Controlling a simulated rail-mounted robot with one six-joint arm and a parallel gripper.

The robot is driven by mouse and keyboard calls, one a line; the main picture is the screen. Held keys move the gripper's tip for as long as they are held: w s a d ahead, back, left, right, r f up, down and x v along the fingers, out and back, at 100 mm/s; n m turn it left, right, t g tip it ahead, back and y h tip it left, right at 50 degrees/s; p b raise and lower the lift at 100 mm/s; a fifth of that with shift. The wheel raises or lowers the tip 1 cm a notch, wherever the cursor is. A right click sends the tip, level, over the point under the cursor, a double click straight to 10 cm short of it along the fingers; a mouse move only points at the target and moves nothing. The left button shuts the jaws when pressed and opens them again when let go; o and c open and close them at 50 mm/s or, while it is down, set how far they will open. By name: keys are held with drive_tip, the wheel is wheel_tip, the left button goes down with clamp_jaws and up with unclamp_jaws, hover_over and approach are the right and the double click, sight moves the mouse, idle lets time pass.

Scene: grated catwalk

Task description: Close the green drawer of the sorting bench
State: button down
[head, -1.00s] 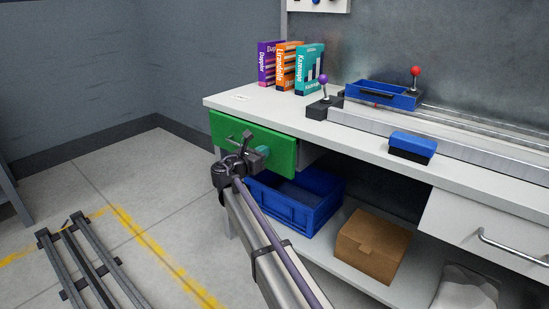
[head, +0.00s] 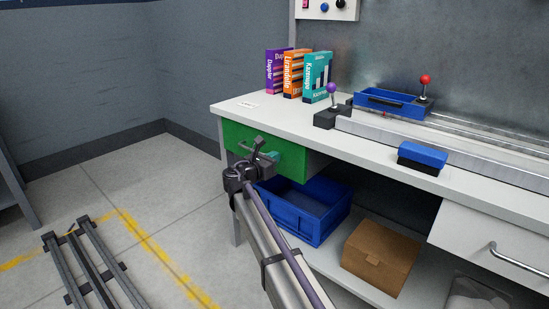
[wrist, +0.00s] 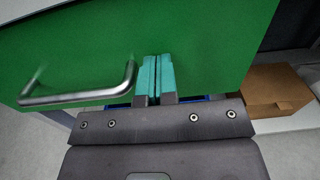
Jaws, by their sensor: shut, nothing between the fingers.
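The green drawer (head: 290,154) is at the left end of the sorting bench (head: 375,148), under its white top. It stands partly out, with a strip of its pale side showing at the right. Its green front also fills the upper wrist view (wrist: 215,50), with a metal bar handle (wrist: 85,96) at the left. My gripper (head: 268,156) is in front of the drawer front. Its teal fingertips (wrist: 154,76) are shut together and empty, to the right of the handle. They overlap the green front in view; I cannot tell whether they touch it.
Below the drawer, a blue bin (head: 320,232) and a brown box (head: 381,256) sit on the lower shelf. Boxes (head: 318,78), a purple-knobbed lever (head: 332,96) and a blue tray (head: 385,107) stand on top. A white drawer (head: 465,228) is at right.

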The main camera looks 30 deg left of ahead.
drive_tip(key=v, duration=1.3)
drive_tip(key=shift+s+a, duration=0.1)
drive_tip(key=shift+a, duration=0.05)
drive_tip(key=s+d+f+m+g, duration=0.2)
drive_tip(key=d+f+m+g, duration=0.35)
drive_tip(key=d+m, duration=0.5)
drive_tip(key=s+d+f+m+g, duration=0.2)
drive_tip(key=d+f+m+g, duration=0.45)
drive_tip(key=d, duration=0.75)
drive_tip(key=s+d+f+m+g+y+p, duration=0.1)
drive_tip(key=s+d+m+g, duration=0.3)
drive_tip(key=d, duration=0.8)
drive_tip(key=s+d+f+m+y, duration=0.1)
drive_tip(key=s+d+m+y, duration=0.1)
drive_tip(key=d+m, duration=0.8)
drive_tip(key=s+d+f+m+g+y+p, duration=0.1)
drive_tip(key=s+d+m+g, duration=0.15)
drive_tip(key=d, duration=1.25)
wheel_tip(320, 180, up, 38)
drive_tip(key=p, duration=3.7)
drive_tip(key=shift+d+f+t+p, duration=0.2)
drive_tip(key=shift+d+t+p, duration=0.2)
drive_tip(key=shift+t, duration=0.05)
